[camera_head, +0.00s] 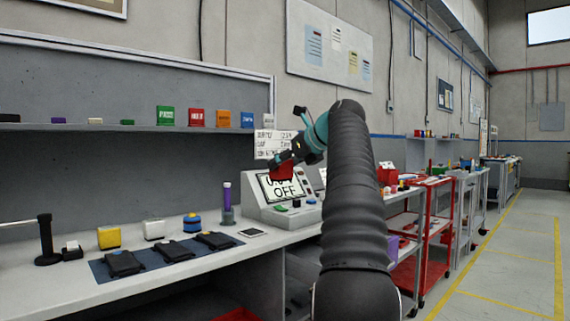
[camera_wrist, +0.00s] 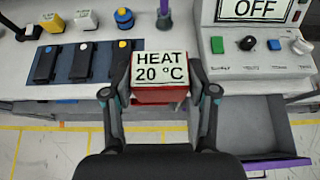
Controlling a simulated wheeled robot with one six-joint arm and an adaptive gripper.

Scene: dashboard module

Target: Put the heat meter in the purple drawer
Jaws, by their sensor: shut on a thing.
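The heat meter (camera_wrist: 160,70) is a red box with a pale top plate reading "HEAT 20 °C". My gripper (camera_wrist: 160,94) is shut on it, one finger on each side. In the head view the red meter (camera_head: 282,172) is held in the air in front of the grey control module (camera_head: 262,206). The purple drawer (camera_wrist: 276,164) is at the lower right of the wrist view. It is pulled out, its grey inside shows empty where visible, and the held meter is to its left. My arm hides much of the area below the counter in the head view.
The counter (camera_head: 170,275) carries a dark mat with several black devices, yellow and white blocks and a blue round item (camera_head: 192,222). A purple-topped cylinder (camera_head: 227,200) stands near the module. A shelf with coloured boxes is behind. Red carts (camera_head: 432,235) stand at right; the aisle floor is clear.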

